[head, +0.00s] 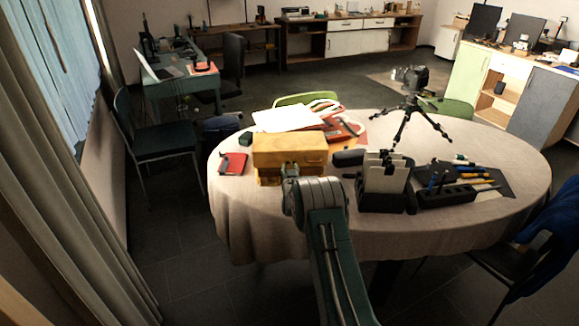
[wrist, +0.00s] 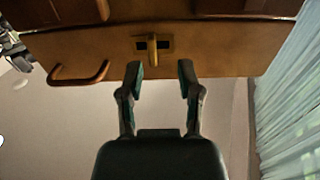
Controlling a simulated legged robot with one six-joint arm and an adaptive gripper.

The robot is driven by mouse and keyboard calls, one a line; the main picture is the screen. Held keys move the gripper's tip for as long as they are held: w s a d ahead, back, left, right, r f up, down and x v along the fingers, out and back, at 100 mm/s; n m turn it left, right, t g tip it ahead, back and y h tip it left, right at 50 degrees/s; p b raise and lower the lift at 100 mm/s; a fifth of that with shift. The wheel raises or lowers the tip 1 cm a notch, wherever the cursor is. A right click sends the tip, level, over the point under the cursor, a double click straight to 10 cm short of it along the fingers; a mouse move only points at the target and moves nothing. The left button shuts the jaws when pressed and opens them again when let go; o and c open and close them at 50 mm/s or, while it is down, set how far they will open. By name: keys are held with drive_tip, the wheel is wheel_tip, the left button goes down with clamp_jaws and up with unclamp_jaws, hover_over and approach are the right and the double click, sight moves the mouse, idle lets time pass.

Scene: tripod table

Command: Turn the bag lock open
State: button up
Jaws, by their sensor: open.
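The tan leather bag (head: 290,148) stands on the round table near its front edge. In the wrist view the bag's front (wrist: 215,48) spans the top of the picture. The bag lock (wrist: 152,47) is a small brass piece, upright in that view, on a plate with dark openings. A curved brown handle (wrist: 82,78) is left of it. My gripper (wrist: 160,72) is open and empty, its fingertips just short of the bag face and apart on either side of the lock, which lies slightly left of their middle. In the head view my gripper (head: 291,172) is at the bag's front; its fingers are hard to see.
The cloth-covered table (head: 255,215) also bears a red notebook (head: 232,163) left of the bag, papers (head: 288,118) behind it, and a dark organizer (head: 385,185) close on its right. A small tripod (head: 410,112) stands farther back. The front tabletop left of the bag is mostly clear.

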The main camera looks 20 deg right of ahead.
drive_tip(key=shift+w+d, duration=0.25)
drive_tip(key=shift+w, duration=0.15)
drive_tip(key=shift+w+d+f, duration=0.1)
drive_tip(key=shift+w+d, duration=0.35)
drive_tip(key=shift+d, duration=0.15)
drive_tip(key=shift+a, duration=0.1)
drive_tip(key=shift+a, duration=0.1)
drive_tip(key=c, duration=0.3)
drive_tip(key=shift+a, duration=0.1)
clamp_jaws()
